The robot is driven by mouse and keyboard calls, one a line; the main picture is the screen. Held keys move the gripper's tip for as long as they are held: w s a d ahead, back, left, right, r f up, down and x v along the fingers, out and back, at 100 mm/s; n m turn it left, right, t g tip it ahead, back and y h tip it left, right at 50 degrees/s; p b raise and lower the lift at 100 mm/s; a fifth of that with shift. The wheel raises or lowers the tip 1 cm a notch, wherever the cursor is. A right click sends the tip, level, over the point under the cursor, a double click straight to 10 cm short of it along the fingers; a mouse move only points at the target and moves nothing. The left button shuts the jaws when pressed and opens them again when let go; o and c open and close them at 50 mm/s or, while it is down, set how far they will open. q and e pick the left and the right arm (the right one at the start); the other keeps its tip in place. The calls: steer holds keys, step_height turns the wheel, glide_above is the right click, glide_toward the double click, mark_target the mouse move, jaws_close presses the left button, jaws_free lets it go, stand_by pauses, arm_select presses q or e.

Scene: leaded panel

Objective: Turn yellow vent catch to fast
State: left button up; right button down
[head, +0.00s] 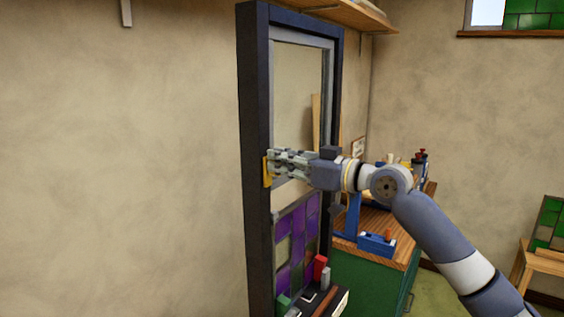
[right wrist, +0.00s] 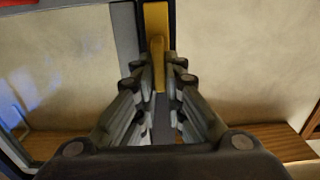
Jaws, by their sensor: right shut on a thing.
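The yellow vent catch (head: 266,171) is on the left post of the dark blue frame (head: 255,100) in the head view. In the right wrist view the catch (right wrist: 156,22) stands upright, with its lower part between the fingers. My right gripper (head: 272,165) reaches the catch from the right and is shut on it. In the right wrist view the fingertips (right wrist: 159,62) are on either side of the catch's lever, hiding part of it. My left gripper is in neither view.
A leaded panel with purple and green panes (head: 296,240) fills the lower frame. Red and green blocks stand on the ledge below it. A wooden-topped green bench (head: 385,248) with a blue tool stands behind my right arm. A shelf (head: 350,12) is above.

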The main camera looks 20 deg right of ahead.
steer(key=n+b, duration=0.1)
steer(key=n, duration=0.1)
steer(key=n+b, duration=0.1)
steer(key=n, duration=0.1)
steer(key=shift+s+a+f+b, duration=0.1)
steer(key=shift+a+f+b, duration=0.1)
steer(key=shift+b, duration=0.1)
steer(key=n+b, duration=0.1)
steer(key=n, duration=0.1)
steer(key=n+b, duration=0.1)
steer(key=n, duration=0.1)
steer(key=shift+s+a+f, duration=0.15)
steer(key=n, duration=0.2)
steer(key=n+b, duration=0.1)
steer(key=n, duration=0.2)
steer(key=shift+s+a+f, duration=0.1)
steer(key=shift+f, duration=0.05)
steer(key=n, duration=0.1)
steer(key=n+b, duration=0.1)
steer(key=n, duration=0.2)
steer(key=shift+f+n, duration=0.25)
steer(key=shift+n, duration=0.05)
steer(key=c, duration=1.7)
jaws_free()
